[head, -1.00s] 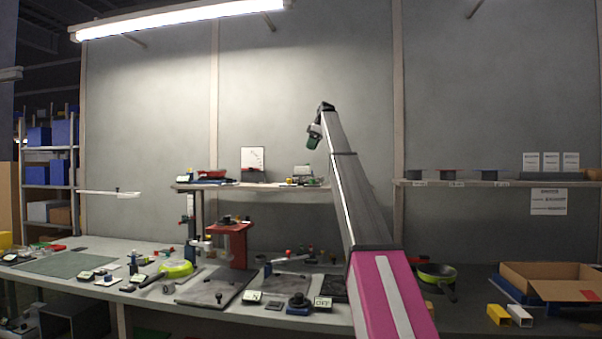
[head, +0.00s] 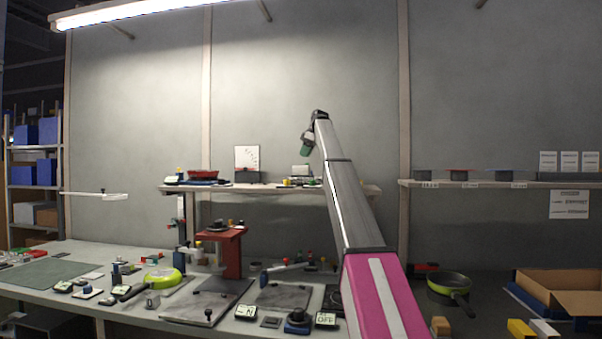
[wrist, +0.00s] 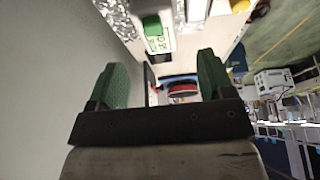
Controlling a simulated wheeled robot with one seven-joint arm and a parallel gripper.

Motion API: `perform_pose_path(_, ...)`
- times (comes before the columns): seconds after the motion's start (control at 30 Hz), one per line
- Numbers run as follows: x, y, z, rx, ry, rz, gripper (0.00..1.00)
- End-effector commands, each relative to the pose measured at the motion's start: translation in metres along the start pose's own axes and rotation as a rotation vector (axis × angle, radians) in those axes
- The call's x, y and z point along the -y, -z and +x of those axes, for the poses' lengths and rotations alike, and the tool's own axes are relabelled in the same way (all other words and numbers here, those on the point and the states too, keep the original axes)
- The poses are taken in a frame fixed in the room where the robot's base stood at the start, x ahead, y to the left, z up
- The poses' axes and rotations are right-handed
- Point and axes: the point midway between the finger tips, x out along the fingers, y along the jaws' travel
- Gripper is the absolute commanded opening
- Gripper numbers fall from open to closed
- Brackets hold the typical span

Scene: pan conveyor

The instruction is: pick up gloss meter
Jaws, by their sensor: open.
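My gripper (head: 307,143) is raised in front of the wall, above the upper shelf; its green fingers show apart and empty in the wrist view (wrist: 163,62). I cannot tell for sure which thing is the gloss meter. A pale device with a green part and a digital readout (wrist: 158,38) lies beyond the fingertips in the wrist view, not touching them. In the head view, a small pale device (head: 301,171) stands on the shelf below my gripper. Another small device with a display (head: 171,180) is at the shelf's left end.
The upper shelf (head: 265,189) also holds a red and blue item (head: 203,176) and a standing white card (head: 248,159). An open carton (head: 560,292) is at right.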

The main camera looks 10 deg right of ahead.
Motion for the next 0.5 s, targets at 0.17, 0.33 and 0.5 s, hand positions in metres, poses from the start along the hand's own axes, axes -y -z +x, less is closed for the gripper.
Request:
perform_pose_path(0.17,0.001,-0.001,0.016,0.000,-0.001,0.000,0.74)
perform_pose_path(0.33,0.000,-0.002,0.029,0.000,0.000,0.000,0.74)
perform_pose_path(0.5,-0.001,-0.005,0.054,0.000,0.001,0.000,0.74)
